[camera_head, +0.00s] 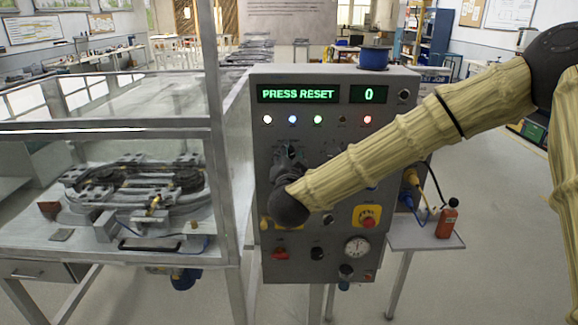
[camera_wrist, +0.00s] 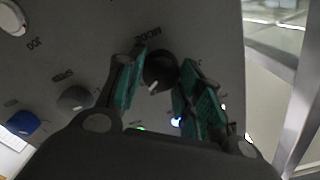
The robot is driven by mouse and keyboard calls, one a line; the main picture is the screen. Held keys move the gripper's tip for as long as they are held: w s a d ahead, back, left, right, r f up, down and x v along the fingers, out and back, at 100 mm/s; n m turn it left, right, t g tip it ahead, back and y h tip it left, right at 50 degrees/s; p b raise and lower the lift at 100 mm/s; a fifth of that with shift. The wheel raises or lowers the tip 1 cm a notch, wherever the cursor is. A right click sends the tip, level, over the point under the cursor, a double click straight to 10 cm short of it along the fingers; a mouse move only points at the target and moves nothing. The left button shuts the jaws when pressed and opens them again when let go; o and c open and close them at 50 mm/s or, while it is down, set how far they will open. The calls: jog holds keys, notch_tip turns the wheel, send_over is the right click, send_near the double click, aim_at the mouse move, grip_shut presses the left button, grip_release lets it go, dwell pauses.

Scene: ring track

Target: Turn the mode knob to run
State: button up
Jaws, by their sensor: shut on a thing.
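The mode knob (camera_wrist: 159,70) is a round black knob with a white pointer mark, under an upside-down "MODE" label in the wrist view. My gripper (camera_wrist: 163,64) has its green-padded fingers on either side of the knob and is shut on it. The pointer mark slants toward the lower left of the wrist view; the position names around the knob are not readable. In the head view my gripper (camera_head: 287,155) is at the upper left of the grey control panel (camera_head: 330,133). My wrist and fingers hide the knob there.
The panel's display (camera_head: 297,94) reads "PRESS RESET" beside a 0. White, blue, green and red lamps glow below it. The wrist view shows a grey speed knob (camera_wrist: 75,98) and a blue knob (camera_wrist: 22,123) nearby. A framed ring track (camera_head: 140,180) stands left of the panel.

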jog(key=shift+f+m+b, duration=0.1)
jog(key=shift+m+b, duration=0.35)
jog(key=shift+m, duration=0.15)
jog(key=shift+o, duration=0.2)
jog(key=shift+c, duration=0.2)
jog(key=o, duration=1)
jog(key=shift+o, duration=0.2)
jog(key=s, duration=1.2)
